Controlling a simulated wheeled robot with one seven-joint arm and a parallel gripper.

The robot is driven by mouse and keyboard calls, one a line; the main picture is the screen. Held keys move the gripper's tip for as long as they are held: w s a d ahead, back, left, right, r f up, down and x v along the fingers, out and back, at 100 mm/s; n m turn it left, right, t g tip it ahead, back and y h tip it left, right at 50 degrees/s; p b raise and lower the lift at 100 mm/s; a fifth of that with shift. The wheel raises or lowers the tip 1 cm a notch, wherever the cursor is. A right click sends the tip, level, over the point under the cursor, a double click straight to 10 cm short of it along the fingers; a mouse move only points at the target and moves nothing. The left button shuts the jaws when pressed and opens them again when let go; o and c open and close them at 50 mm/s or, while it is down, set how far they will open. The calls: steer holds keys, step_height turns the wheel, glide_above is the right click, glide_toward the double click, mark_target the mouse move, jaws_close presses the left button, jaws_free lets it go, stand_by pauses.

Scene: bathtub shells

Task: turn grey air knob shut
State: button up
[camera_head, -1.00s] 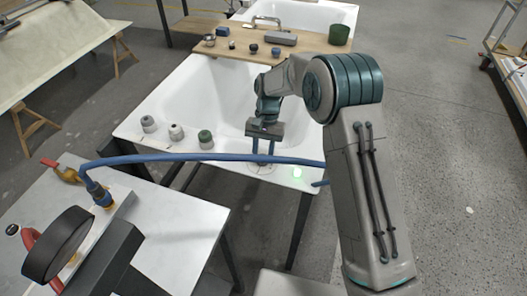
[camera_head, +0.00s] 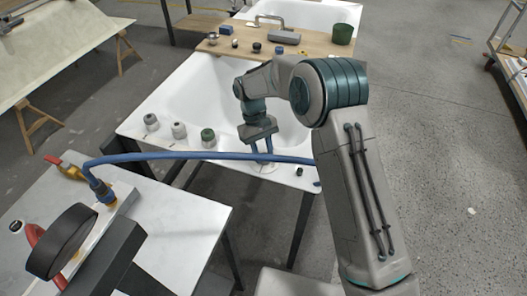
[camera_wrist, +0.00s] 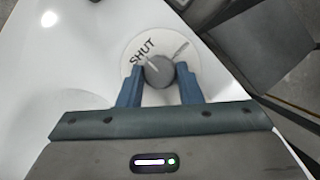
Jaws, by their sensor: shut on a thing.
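The grey air knob (camera_wrist: 158,74) sits on a round pale plate (camera_wrist: 128,60) marked SHUT, in the wrist view. A short white mark on the knob's top points toward the upper left, at the lettering. A grey line shows on the plate at upper right. My gripper (camera_wrist: 159,71) is shut on the knob, one blue finger on each side. In the head view my gripper (camera_head: 262,151) reaches down to the near rim of the bathtub shell (camera_head: 165,100); the knob is hidden there behind fingers and hose.
A blue hose (camera_head: 190,156) crosses in front of my gripper. A small dark lamp (camera_head: 300,172) is at right. Several items stand on the wooden board (camera_head: 215,47) behind.

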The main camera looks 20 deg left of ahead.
steer(key=shift+n, duration=0.3)
steer(key=o, duration=1)
steer(key=v, duration=1.4)
steer(key=shift+s+a, duration=0.1)
